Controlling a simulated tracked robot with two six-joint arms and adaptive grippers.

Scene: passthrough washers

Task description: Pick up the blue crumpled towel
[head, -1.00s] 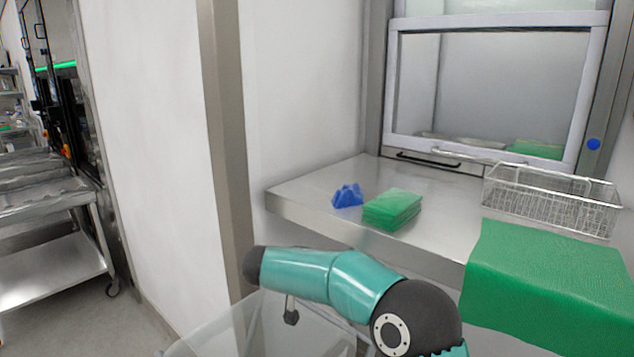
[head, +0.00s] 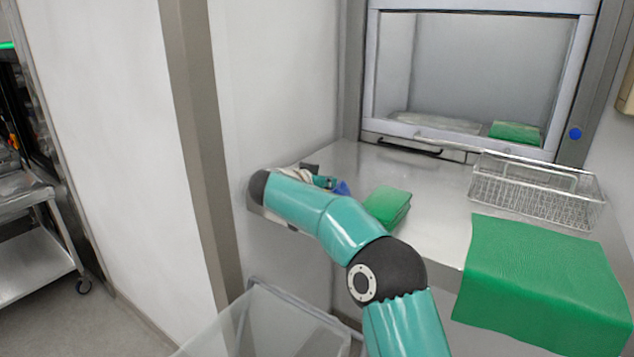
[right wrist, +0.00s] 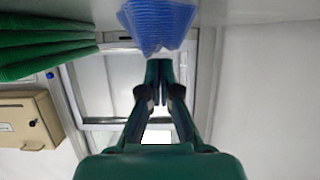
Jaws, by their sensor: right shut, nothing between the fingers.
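The blue crumpled towel (head: 343,188) lies on the steel counter, left of the folded green cloths (head: 388,206). My right arm hides most of it in the head view. In the right wrist view the towel (right wrist: 158,24) shows large, just beyond the fingertips. My right gripper (head: 327,181) is beside the towel at the counter's left end. In the right wrist view its fingers (right wrist: 159,66) are shut together with nothing between them. Whether the tips touch the towel I cannot tell. My left gripper is out of view.
A wire basket (head: 533,194) stands on the counter at right, behind a green cloth (head: 545,280) draped over the front edge. A pass-through window (head: 470,70) is behind. A wall (head: 275,90) borders the left end. A clear bin (head: 262,325) stands below in front.

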